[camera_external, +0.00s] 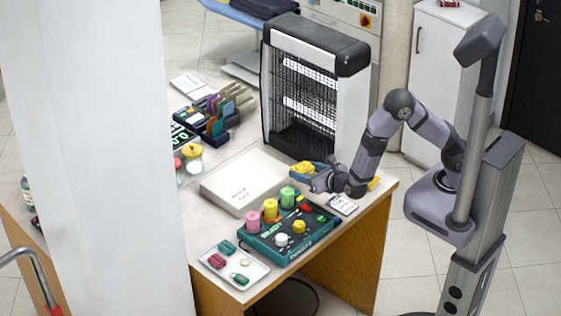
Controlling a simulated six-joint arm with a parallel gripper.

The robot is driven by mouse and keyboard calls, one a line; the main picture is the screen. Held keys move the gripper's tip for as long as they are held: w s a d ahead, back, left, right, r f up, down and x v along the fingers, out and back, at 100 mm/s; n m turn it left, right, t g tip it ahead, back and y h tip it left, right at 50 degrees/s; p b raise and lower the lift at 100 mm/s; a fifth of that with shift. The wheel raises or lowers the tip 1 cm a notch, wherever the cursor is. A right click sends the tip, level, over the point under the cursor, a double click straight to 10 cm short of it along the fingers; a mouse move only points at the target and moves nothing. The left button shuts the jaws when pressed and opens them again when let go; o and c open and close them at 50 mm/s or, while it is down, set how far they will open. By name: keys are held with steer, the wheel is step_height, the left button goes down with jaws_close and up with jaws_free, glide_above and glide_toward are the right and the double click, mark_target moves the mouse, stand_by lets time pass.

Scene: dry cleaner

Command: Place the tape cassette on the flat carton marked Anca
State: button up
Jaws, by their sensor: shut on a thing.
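My gripper (319,178) is shut on the tape cassette (303,167), which looks yellow on top with a blue part beside it. The fingers partly hide the cassette. The cassette is held near the carton's right end. I cannot tell how high it is above the table or whether it overlaps the carton's edge. The carton's top looks bare.
A white tray (233,268) with small items is at the front left. Jars (190,158) and a card holder (215,120) are at left.

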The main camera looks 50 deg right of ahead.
steer(key=shift+n+t+y, duration=0.4)
steer(key=shift+n+y, duration=0.1)
steer(key=shift+y, duration=0.1)
steer(key=w+b, duration=0.1)
steer(key=w, duration=0.2)
steer(key=w+a+b, duration=0.1)
steer(key=w+b, duration=0.1)
steer(key=w, duration=0.1)
steer(key=w+r+b, duration=0.1)
steer(key=w+b, duration=0.1)
steer(key=w, duration=0.1)
steer(key=shift+a+r, duration=0.1)
steer(key=shift+a, duration=0.1)
steer(key=w+d+r+y+b, duration=0.1)
steer(key=w+r+b, duration=0.25)
steer(key=w, duration=0.25)
glide_above(270, 166)
steer(key=shift+n, duration=0.4)
steer(key=shift+f, duration=2.3)
steer(key=shift+f, duration=0.1)
steer(key=shift+f, duration=1.8)
steer(key=shift+f, duration=0.15)
steer(key=o, duration=1.1)
steer(key=shift+c, duration=0.2)
